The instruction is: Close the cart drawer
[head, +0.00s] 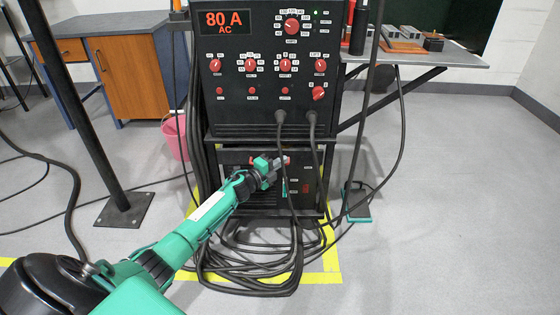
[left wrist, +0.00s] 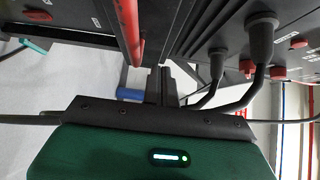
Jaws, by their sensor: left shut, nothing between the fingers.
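The black cart (head: 210,142) stands under the welding machine. Its lower front holds a dark unit with a red bar (head: 256,160), which looks like the drawer handle and is partly covered by my left gripper. My left gripper (head: 284,160) is shut and empty, right at this front. In the left wrist view, the red bar (left wrist: 130,30) runs just left of the shut fingers (left wrist: 162,85); I cannot tell whether they touch. How far the drawer stands out is hard to tell. My right gripper is not in view.
The welding machine (head: 250,105) has two thick cables hanging past the cart front near my gripper. Cables (head: 260,265) lie coiled on the floor. A foot pedal (head: 358,203) is at right, a black post (head: 85,120) at left. A pink bucket (head: 173,140) stands behind.

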